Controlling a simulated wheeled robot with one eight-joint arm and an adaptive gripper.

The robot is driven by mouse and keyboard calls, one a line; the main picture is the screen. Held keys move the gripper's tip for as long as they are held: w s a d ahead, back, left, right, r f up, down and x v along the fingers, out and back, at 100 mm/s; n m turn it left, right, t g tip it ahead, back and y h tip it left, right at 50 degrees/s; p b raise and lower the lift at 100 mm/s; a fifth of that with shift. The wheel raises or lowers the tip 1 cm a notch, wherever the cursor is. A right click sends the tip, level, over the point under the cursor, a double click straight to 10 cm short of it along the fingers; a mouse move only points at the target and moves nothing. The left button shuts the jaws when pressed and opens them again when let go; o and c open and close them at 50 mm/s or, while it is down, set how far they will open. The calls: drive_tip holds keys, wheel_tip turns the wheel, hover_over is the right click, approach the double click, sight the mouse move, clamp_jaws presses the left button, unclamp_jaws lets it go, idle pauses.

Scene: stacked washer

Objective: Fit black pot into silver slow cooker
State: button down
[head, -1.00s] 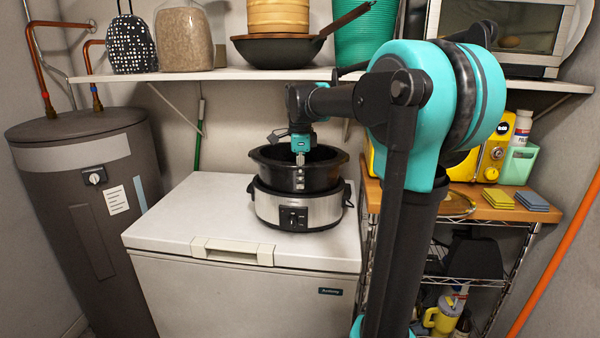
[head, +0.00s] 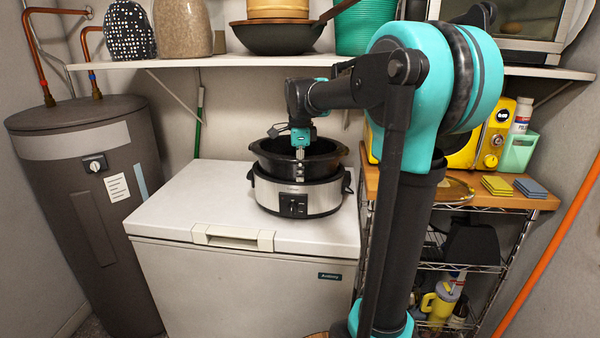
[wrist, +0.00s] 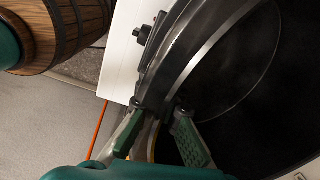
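The black pot (head: 270,157) is a wide, dark oval vessel. It sits over the silver slow cooker (head: 322,198), its lower part inside the cooker and its upper wall and rim standing above it. Whether it is fully seated cannot be told. The cooker stands on a white chest freezer (head: 190,205), its knob facing front. My gripper (head: 299,168) points down at the pot's front rim. In the wrist view my gripper (wrist: 163,118) has one green finger on each side of the pot wall (wrist: 172,80), shut on it. The pot's dark interior fills the right side there.
A shelf (head: 170,72) with a wok (head: 280,38) and jars runs above the cooker. A wire rack with a wooden top (head: 455,192) stands right of the freezer. The freezer lid is clear left of the cooker. A wooden barrel (wrist: 65,35) shows in the wrist view.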

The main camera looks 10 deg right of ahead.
drive_tip(key=c, duration=1.9)
unclamp_jaws()
drive_tip(key=shift+f, duration=0.35)
drive_tip(key=shift+o, duration=0.9)
drive_tip(key=shift+w, duration=0.2)
wheel_tip(320, 180, up, 13)
drive_tip(key=shift+s+r, duration=0.15)
drive_tip(key=shift+s, duration=0.1)
